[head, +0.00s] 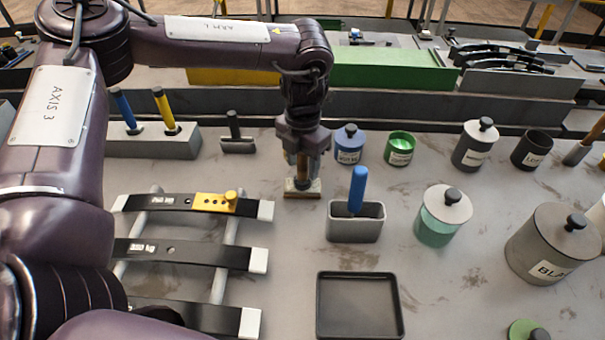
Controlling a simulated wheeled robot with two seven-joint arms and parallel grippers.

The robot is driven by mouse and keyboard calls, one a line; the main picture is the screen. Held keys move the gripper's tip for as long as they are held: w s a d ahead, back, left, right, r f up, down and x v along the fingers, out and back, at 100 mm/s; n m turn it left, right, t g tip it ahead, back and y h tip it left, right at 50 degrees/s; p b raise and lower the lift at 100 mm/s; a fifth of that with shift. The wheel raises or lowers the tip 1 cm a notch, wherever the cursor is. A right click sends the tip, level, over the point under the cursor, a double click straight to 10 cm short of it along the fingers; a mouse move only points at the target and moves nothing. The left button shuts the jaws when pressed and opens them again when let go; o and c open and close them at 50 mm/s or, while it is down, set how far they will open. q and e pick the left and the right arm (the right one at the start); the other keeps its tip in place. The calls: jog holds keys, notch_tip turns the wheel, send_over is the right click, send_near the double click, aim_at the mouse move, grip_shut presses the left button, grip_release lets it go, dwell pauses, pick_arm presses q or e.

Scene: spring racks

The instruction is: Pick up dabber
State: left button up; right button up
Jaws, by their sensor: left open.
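My left gripper (303,165) points straight down at the middle of the bench and is open. Directly below it stands a small upright tool with a flat, pale, brown-edged block base (302,190), which may be the dabber. Its upper part is mostly hidden by my gripper, and I see only a bit of brown between the fingers. The fingers come down around or just beside it; I cannot tell whether they touch it. A blue-handled tool (357,189) stands in a grey holder (355,229) to the right. My right gripper is not in view.
A black T-shaped tool (236,138) stands to the left, near a grey block (155,146) with blue and yellow handles. Black leaf springs (180,254) lie on a rack at front left. Lidded pots (441,215) stand right. A black tray (359,305) lies in front.

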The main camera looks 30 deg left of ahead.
pick_arm(q)
jog(key=shift+c, duration=0.5)
grip_shut()
